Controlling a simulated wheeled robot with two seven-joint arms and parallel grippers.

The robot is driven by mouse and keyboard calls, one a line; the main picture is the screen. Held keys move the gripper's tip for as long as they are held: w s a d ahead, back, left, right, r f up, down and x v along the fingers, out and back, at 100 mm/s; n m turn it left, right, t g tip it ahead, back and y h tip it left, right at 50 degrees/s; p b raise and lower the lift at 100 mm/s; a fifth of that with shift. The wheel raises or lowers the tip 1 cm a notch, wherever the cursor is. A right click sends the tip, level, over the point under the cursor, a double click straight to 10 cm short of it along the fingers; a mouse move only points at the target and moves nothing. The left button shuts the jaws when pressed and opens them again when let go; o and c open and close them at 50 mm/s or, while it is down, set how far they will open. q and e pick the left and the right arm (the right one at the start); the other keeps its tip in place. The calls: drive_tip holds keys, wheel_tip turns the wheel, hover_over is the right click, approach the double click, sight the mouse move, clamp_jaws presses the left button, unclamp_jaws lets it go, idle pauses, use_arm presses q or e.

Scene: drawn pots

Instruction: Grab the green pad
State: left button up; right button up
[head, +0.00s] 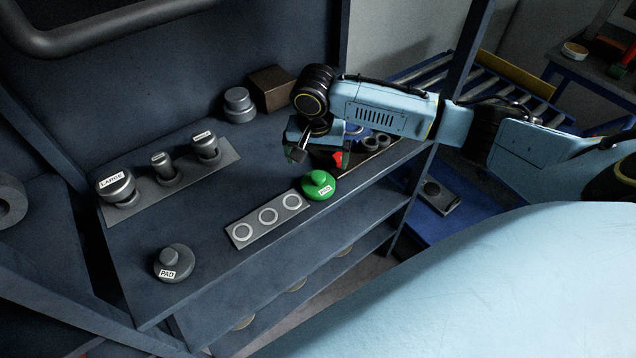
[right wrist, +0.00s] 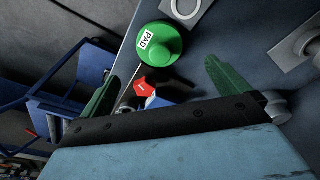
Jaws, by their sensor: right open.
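The green pad (head: 319,185) is a round disc with a knob and a white "PAD" label. It sits on the dark shelf at the right end of a plate with three rings. In the right wrist view the green pad (right wrist: 158,44) lies ahead of the fingers, left of the middle of the gap. My right gripper (head: 318,156) is open and empty, just behind the pad and apart from it. Its two green fingers also show in the right wrist view (right wrist: 165,82). My left gripper is not in view.
A grey pad (head: 173,263) stands at the front left. The ring plate (head: 268,218) lies beside the green pad. A rack of labelled grey knobs (head: 166,180) stands left. A red piece (right wrist: 145,86) lies near the fingers. A brown box (head: 271,88) stands behind.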

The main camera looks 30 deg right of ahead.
sight(318, 176)
drive_tip(key=f, duration=0.9)
drive_tip(key=shift+w+d+f, duration=0.4)
drive_tip(key=c, duration=1.1)
drive_tip(key=shift+r, duration=5.1)
